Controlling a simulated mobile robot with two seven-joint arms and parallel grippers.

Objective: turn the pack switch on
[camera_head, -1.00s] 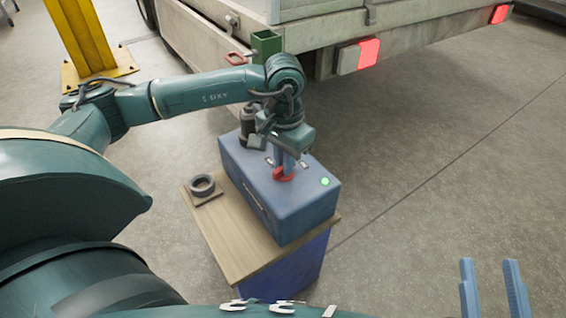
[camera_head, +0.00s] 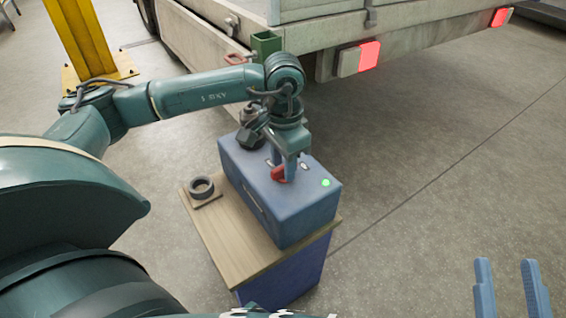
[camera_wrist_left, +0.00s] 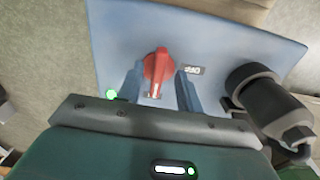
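The blue pack (camera_head: 290,215) stands on a small wooden-topped table. Its red switch knob (camera_head: 279,174) is on the top face, near a lit green lamp (camera_head: 325,183). My left gripper (camera_head: 283,170) is over the knob, pointing down. In the left wrist view the fingers stand on either side of the red knob (camera_wrist_left: 158,66), with small gaps showing, so it looks open around it. A small label (camera_wrist_left: 194,71) beside the knob is too blurred to read surely. The green lamp (camera_wrist_left: 111,94) is lit there too. My right gripper (camera_head: 512,288) is open and empty at lower right.
A dark ring-shaped part (camera_head: 202,187) lies on the wooden table top (camera_head: 225,240) left of the pack. A dark cylindrical fitting (camera_wrist_left: 262,92) stands on the pack close to the gripper. The trailer frame (camera_head: 300,45) is behind. Floor to the right is clear.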

